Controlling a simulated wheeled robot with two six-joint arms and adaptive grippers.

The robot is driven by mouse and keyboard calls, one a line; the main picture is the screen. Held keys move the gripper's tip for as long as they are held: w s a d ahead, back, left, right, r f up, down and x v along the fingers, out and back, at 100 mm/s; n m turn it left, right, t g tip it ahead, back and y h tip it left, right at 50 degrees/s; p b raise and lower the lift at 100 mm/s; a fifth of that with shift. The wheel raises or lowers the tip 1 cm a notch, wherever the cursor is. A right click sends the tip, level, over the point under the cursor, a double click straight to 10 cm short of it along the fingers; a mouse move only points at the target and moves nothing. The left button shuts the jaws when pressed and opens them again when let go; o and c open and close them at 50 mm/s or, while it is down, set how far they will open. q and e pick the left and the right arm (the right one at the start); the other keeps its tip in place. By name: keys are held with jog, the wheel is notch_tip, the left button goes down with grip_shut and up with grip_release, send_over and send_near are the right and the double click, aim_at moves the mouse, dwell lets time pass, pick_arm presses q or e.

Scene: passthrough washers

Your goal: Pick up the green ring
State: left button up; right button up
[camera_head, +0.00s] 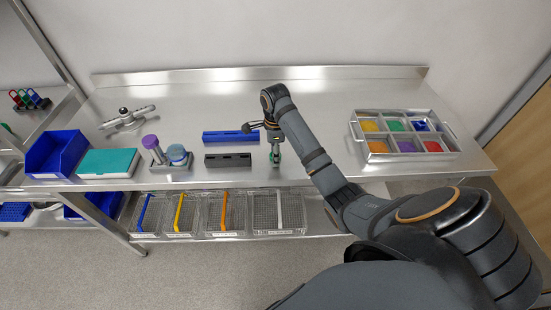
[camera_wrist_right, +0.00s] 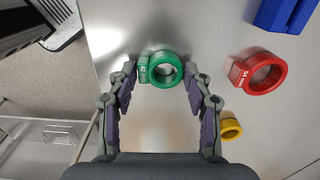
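The green ring (camera_wrist_right: 150,78) lies on the steel table in the right wrist view, with a small labelled tab on its left side. My right gripper (camera_wrist_right: 161,70) is open, with its fingers on either side of the ring. The left fingertip is very close to the tab; I cannot tell if it touches. The right fingertip is slightly apart from the ring. In the head view my right gripper (camera_head: 275,158) points down near the table's front edge, with a bit of green at its tips. My left gripper is not in view.
A red ring (camera_wrist_right: 247,80) and a yellow ring (camera_wrist_right: 230,133) lie right of the green ring. A dark slotted block (camera_head: 228,160) and a blue block (camera_head: 230,136) sit left of the gripper. A compartment tray (camera_head: 441,155) stands at right. Wire baskets sit below.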

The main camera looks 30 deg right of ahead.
jog(key=shift+c, duration=1.4)
jog(key=shift+r, duration=0.1)
jog(key=shift+r+p, duration=0.3)
jog(key=shift+r, duration=0.05)
notch_tip(320, 180, up, 3)
jog(key=shift+w+f+p, duration=0.1)
jog(key=shift+f+p, duration=0.05)
jog(key=shift+p, duration=0.6)
jog(key=s+r+p, duration=0.8)
jog(key=s+r, duration=0.1)
jog(key=s, duration=0.5)
jog(key=shift+r, duration=0.2)
